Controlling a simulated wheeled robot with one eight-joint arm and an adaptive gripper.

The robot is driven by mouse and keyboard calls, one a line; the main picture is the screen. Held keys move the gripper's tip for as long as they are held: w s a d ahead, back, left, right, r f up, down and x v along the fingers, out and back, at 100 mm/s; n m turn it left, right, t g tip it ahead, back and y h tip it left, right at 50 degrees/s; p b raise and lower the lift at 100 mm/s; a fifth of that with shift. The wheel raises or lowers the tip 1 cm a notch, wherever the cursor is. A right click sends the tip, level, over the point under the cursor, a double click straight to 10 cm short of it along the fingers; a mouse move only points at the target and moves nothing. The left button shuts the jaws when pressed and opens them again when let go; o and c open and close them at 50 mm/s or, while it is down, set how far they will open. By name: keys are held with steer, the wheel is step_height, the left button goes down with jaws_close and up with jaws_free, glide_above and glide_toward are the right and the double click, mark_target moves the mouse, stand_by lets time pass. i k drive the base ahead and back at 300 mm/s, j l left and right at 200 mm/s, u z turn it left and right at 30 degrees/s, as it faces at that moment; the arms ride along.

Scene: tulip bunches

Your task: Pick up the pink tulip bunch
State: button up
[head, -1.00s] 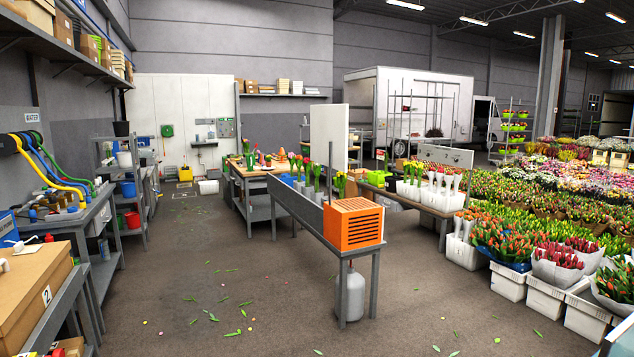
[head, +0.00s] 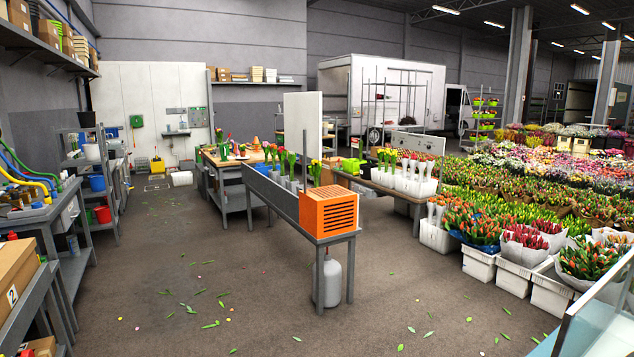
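My gripper is not in view. Many tulip bunches stand far from me. Reddish-pink tulips (head: 530,237) in white paper sit in a crate at the right; whether this is the pink bunch I cannot tell. Orange-red tulips (head: 582,262) in white wrap stand beside them, nearer the right edge. More tulips stand in white vases (head: 410,182) on the middle bench, some red or pink, too small to tell. Further tulips, red and yellow, stand behind the orange box (head: 328,211) on the near narrow bench.
A grey bench (head: 345,240) with a white gas bottle (head: 328,280) under it stands ahead. Workbenches and shelves (head: 40,225) line the left. White crates (head: 515,280) line the right. A glass panel (head: 605,315) fills the lower right corner. The floor between is open, with scattered leaves.

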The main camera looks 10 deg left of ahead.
mark_target(264, 145)
steer(key=i+j+u, duration=0.45)
steer(key=i+j, duration=0.25)
steer(key=i+j+u, duration=0.45)
steer(key=i, duration=0.35)
steer(key=i+z, duration=0.4)
steer(key=i+j+z, duration=0.1)
steer(key=i+z, duration=0.25)
steer(key=i+j+z, duration=0.2)
steer(key=i+z, duration=0.2)
steer(key=i+l+z, duration=0.15)
steer(key=i+z, duration=0.5)
steer(key=i, duration=0.2)
steer(key=i+z, duration=0.35)
steer(key=i+u, duration=0.2)
steer(key=i, duration=1.95)
steer(key=i+u, duration=0.35)
steer(key=i, duration=0.15)
steer(key=i+u, duration=0.35)
steer(key=i, duration=0.2)
steer(key=i+l+u, duration=0.4)
steer(key=i+j+u, duration=0.4)
steer(key=i, duration=0.25)
steer(key=i+u, duration=0.45)
steer(key=i, duration=0.2)
steer(key=i+l+u, duration=0.1)
steer(key=i+u, duration=0.3)
steer(key=i, duration=0.3)
